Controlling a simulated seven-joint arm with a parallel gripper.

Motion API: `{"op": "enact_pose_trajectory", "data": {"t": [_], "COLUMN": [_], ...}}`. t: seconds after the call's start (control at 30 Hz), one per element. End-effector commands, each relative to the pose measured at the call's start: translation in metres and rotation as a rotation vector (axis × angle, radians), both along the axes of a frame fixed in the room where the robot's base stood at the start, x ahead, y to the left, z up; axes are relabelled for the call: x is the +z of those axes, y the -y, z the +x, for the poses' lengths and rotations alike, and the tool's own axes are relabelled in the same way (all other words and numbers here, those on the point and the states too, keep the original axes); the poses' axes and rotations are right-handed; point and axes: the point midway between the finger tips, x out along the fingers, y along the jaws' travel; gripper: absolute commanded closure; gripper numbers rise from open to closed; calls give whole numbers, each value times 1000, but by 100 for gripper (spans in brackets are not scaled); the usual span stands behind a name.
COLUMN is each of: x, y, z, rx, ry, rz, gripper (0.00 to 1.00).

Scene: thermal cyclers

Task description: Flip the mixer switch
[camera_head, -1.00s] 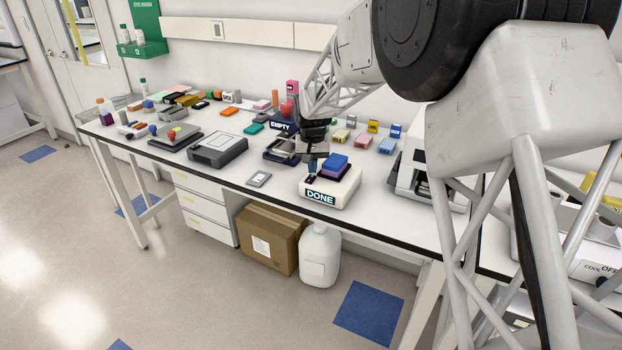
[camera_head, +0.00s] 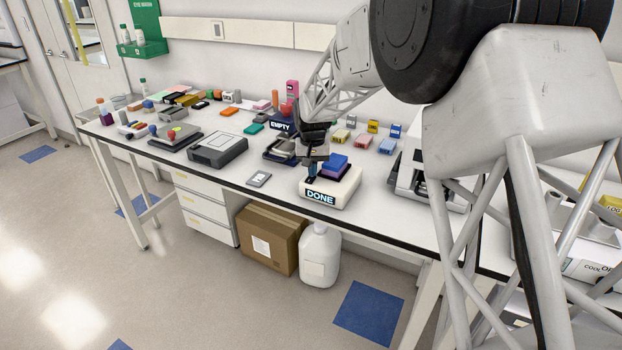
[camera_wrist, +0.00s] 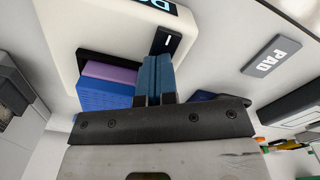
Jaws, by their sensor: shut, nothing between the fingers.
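The mixer is a white box (camera_head: 341,196) with a lit "DONE" display (camera_head: 320,197) on its front, standing at the bench's front edge. It fills the upper left of the wrist view (camera_wrist: 65,30). Its black switch (camera_wrist: 167,41) with a white mark sits beside the display. A blue block on a purple one (camera_head: 335,163) rests on the mixer's dark top plate. My gripper (camera_head: 311,179) is over the mixer's left side. In the wrist view, its blue fingers (camera_wrist: 157,60) are together and empty, with tips right at the switch; I cannot tell whether they touch.
A grey pad (camera_head: 259,179) lies left of the mixer, and a dark device marked "EMPTY" (camera_head: 281,127) stands behind. A grey flat device (camera_head: 217,149) is farther left. Small coloured boxes (camera_head: 362,142) stand behind the mixer. Bare bench lies around the pad.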

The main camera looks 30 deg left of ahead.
Motion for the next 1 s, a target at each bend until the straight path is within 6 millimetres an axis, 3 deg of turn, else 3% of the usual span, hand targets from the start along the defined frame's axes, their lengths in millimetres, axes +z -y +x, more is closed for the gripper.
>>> {"op": "enact_pose_trajectory", "data": {"t": [1.0], "x": [-5], "y": [0], "z": [0], "rx": [0], "ry": [-1], "rz": [0], "gripper": [100]}}
